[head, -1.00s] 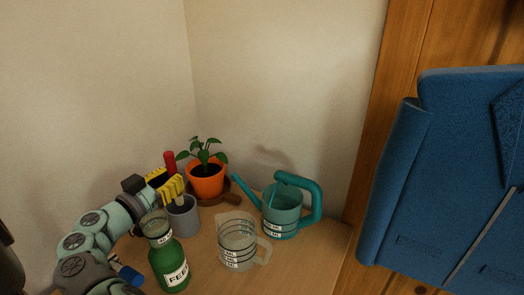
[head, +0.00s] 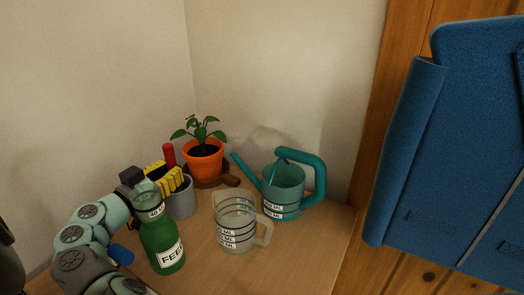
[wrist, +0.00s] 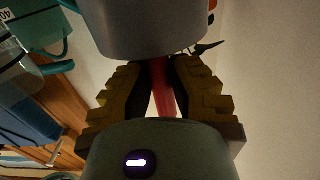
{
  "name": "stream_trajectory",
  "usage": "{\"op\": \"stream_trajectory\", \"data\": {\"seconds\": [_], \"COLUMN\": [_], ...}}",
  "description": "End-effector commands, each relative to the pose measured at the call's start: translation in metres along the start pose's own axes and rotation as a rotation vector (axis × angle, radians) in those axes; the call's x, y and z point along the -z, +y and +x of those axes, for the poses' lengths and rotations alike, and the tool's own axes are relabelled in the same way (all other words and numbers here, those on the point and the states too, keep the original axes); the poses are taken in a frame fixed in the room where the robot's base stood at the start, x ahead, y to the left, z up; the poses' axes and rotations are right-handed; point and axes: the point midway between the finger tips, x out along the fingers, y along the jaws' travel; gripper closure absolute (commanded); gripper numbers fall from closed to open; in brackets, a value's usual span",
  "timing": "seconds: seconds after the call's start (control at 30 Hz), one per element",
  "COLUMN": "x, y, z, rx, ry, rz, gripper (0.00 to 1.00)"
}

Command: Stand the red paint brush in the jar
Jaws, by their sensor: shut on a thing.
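My gripper (head: 163,180) is shut on the red paint brush (head: 169,154), whose red end stands up above the yellow jaws in the head view. The grey jar (head: 183,203) stands on the table right beside the jaws, which cover part of its rim. In the wrist view the red brush (wrist: 162,90) lies between the jaws (wrist: 160,75), and the jar (wrist: 145,28) fills the top middle, hiding the brush beyond. The brush's lower end is hidden, so I cannot tell whether it is inside the jar.
A green bottle (head: 163,245) stands close in front of the gripper. An orange plant pot (head: 203,168) is behind the jar. A clear measuring jug (head: 234,225) and a teal watering can (head: 284,190) stand to the right. Walls close off the back; bare table lies in front of the jug.

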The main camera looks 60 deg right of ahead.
Motion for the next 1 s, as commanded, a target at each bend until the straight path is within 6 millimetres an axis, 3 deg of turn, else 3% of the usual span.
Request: {"op": "stream_trajectory", "data": {"seconds": [0.17, 0.2, 0.43, 0.77, 1.0], "x": [0.001, 0.001, 0.001, 0.005, 0.037], "y": [0.001, 0.001, 0.001, 0.001, 0.002], "z": [0.001, 0.001, 0.001, 0.001, 0.001], "rx": [-0.004, -0.004, -0.003, -0.003, -0.007], "ry": [0.0, 0.0, 0.0, 0.0, 0.001], "rz": [0.0, 0.0, 0.0, 0.001, 0.007], "gripper": [1.0, 0.77, 0.54, 0.54, 0.54]}}
